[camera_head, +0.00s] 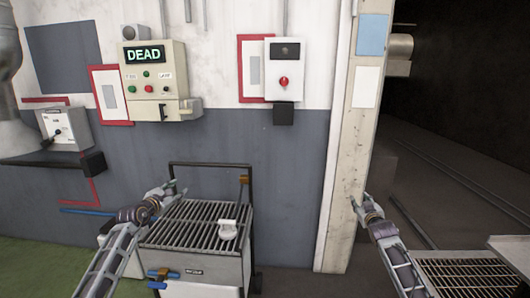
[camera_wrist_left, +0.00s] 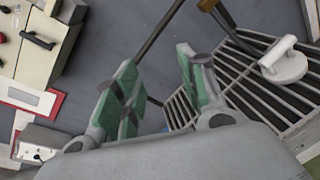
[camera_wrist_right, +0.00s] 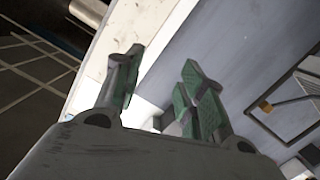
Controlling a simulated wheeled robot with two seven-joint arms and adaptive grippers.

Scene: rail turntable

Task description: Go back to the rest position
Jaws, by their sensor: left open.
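My left gripper (camera_head: 172,188) is open and empty, above the back left edge of the grated cart (camera_head: 180,235) in the head view. In the left wrist view its green-padded fingers (camera_wrist_left: 160,90) stand apart with nothing between them. My right gripper (camera_head: 367,206) is in front of the pale door post (camera_head: 345,160), raised and holding nothing that I can see. In the right wrist view its fingers (camera_wrist_right: 155,90) are spread apart with a gap. A white round handled object (camera_head: 228,229) sits on the grate; it also shows in the left wrist view (camera_wrist_left: 284,66).
A control box (camera_head: 155,80) with a lit "DEAD" sign and a box with a red button (camera_head: 284,80) hang on the wall. A grey switch box (camera_head: 65,128) is at the left. A second grated surface (camera_head: 470,275) is at the lower right. A dark tunnel with rails opens at right.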

